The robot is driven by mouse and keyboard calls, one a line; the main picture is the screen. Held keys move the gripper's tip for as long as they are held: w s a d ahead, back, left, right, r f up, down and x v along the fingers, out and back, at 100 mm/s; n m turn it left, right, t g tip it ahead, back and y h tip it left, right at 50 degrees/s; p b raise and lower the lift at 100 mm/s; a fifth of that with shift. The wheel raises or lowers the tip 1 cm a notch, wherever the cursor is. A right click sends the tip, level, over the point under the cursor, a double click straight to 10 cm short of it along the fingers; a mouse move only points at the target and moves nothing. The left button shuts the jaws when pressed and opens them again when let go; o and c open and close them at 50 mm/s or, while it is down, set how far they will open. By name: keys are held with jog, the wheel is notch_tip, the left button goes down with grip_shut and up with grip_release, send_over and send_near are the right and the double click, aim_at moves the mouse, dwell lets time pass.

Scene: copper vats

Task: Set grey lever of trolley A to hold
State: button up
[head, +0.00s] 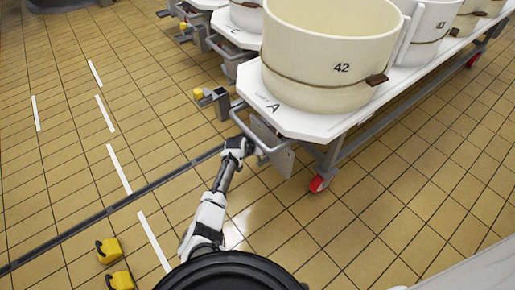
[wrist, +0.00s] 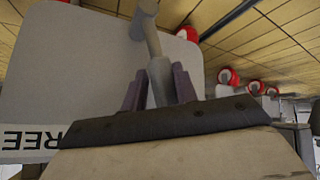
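Trolley A (head: 307,122) is a white-topped trolley with the letter A at its near corner, carrying a cream vat (head: 325,48) marked 42. My gripper (head: 240,148) is at its near end, by the grey end bar. In the wrist view, the grey lever (wrist: 160,80) stands in front of a pale grey plate (wrist: 70,70), with its shaft rising to the plate's top edge. My gripper's two fingers (wrist: 159,84) lie on either side of the lever and appear closed against it. A label reading "REE" (wrist: 30,138) shows at the plate's lower left. In the head view the lever is hidden.
More trolleys with vats (head: 425,32) stand behind and to the right. A red wheel (head: 318,184) is under trolley A. Two yellow objects (head: 108,250) lie at lower left. The tiled floor to the left is mostly clear, crossed by a dark strip (head: 95,218).

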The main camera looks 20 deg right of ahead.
jog(key=shift+o, duration=1)
jog(key=shift+s+r+p, duration=0.2)
jog(key=shift+r+p, duration=0.3)
jog(key=shift+p, duration=0.1)
jog(key=s+a+r+p, duration=0.2)
jog(key=s+a+p, duration=0.8)
jog(key=a+p, duration=0.1)
jog(key=shift+a+r+p, duration=0.15)
jog(key=shift+r+p, duration=0.25)
jog(key=shift+p, duration=0.25)
jog(key=shift+w, duration=0.1)
